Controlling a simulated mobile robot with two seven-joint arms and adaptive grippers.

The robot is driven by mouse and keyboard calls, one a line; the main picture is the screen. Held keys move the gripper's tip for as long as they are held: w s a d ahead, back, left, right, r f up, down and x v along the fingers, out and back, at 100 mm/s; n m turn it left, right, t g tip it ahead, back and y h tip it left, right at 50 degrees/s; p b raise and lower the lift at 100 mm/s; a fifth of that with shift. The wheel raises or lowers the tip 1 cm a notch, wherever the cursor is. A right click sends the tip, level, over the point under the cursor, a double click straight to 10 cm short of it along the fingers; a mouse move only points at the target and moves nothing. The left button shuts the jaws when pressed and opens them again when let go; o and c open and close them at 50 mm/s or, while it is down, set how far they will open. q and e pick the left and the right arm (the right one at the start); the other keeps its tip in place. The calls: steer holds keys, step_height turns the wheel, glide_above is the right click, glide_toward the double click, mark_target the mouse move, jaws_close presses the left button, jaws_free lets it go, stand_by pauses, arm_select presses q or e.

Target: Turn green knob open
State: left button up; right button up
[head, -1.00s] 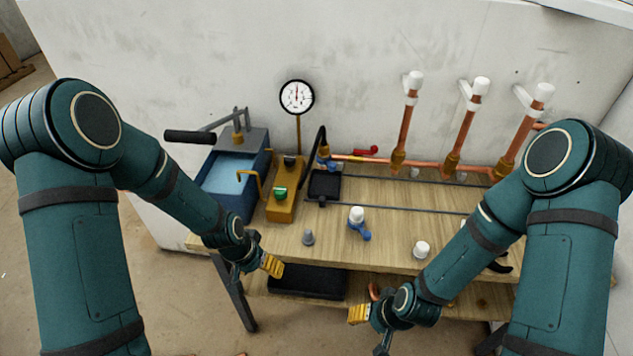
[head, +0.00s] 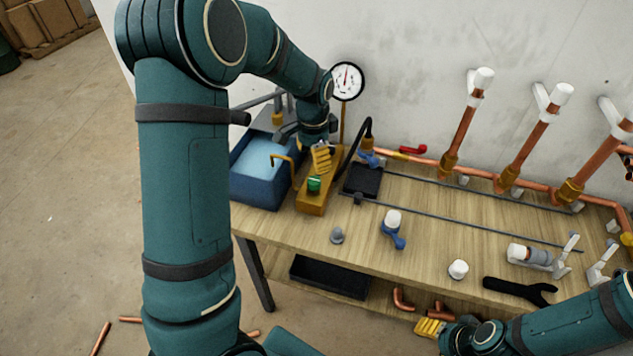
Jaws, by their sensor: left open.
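The green knob (head: 314,184) sits on top of the yellow pump block (head: 312,203) at the left of the workbench. I cannot tell whether the fingers touch the knob. My right gripper (head: 430,327) is low at the front edge of the bench, away from the knob.
A blue water tank (head: 256,192) stands left of the block, and a pressure gauge (head: 347,80) rises behind it. Copper pipes (head: 462,135) run along the wall. A blue-handled valve (head: 392,230), a white cap (head: 458,269) and a black wrench (head: 520,290) lie on the bench.

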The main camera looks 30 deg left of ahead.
mark_target(314, 179)
arm_select(q)
step_height(314, 179, down, 9)
steer(key=shift+r+b, duration=0.1)
steer(key=shift+b, duration=0.55)
steer(key=shift+o, duration=0.2)
jaws_close()
